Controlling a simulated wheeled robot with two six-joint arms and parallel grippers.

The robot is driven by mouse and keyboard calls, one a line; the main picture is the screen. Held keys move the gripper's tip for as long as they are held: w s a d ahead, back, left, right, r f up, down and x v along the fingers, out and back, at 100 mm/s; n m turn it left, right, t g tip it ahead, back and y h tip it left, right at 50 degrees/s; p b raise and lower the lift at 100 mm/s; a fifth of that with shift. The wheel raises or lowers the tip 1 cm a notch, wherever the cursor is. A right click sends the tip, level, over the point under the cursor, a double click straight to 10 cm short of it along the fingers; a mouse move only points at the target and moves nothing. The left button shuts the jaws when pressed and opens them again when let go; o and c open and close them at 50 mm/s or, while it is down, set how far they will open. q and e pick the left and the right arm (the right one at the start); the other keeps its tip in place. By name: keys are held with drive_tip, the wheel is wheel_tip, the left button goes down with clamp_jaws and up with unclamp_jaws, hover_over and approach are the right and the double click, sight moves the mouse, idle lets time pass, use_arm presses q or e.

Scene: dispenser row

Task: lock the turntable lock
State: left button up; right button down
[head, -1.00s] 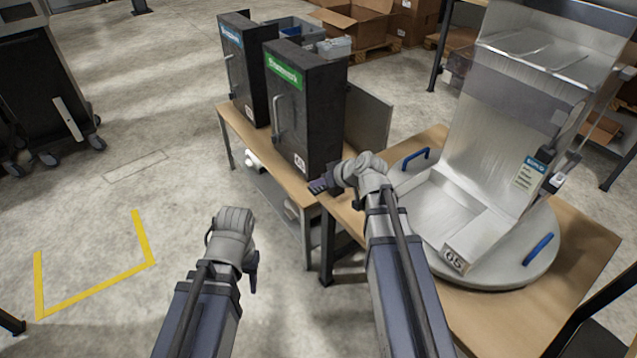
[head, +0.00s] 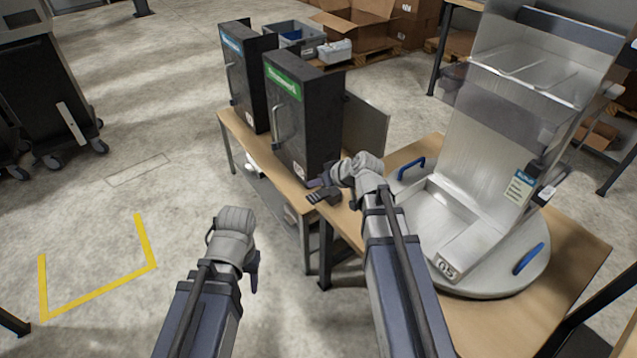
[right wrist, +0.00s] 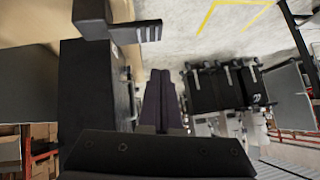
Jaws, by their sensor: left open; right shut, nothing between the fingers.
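The round grey turntable (head: 497,288) sits on a wooden table and carries a clear-fronted dispenser (head: 520,95). Blue handles (head: 529,258) are on its rim. A small dark part with a ribbed end (head: 325,196), apparently the turntable lock, is at the table's left edge. It shows in the right wrist view as a dark block with a ribbed tab (right wrist: 148,32). My right gripper (head: 318,182) is shut and empty, close beside this part; contact cannot be told. Its closed fingers show in the right wrist view (right wrist: 161,100). My left gripper (head: 254,275) is open, low over the floor.
Two black cabinets with a blue label (head: 238,70) and a green label (head: 300,110) stand on a neighbouring wooden bench, left of my right gripper. Cardboard boxes (head: 365,28) lie behind.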

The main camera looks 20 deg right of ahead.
drive_tip(key=a+p+v, duration=0.1)
drive_tip(key=p+v, duration=0.5)
drive_tip(key=v, duration=0.4)
drive_tip(key=shift+s+a+r+p, duration=0.3)
drive_tip(key=shift+r+p, duration=0.1)
drive_tip(key=shift+r, duration=0.05)
drive_tip(key=s+a+r+g+h+p, duration=0.4)
drive_tip(key=s+a+g+h+p, duration=0.2)
drive_tip(key=s+a+p, duration=0.5)
drive_tip(key=s+a+g, duration=0.2)
drive_tip(key=s, duration=0.2)
drive_tip(key=shift+s+a+r+n, duration=0.2)
drive_tip(key=shift+s+n, duration=0.2)
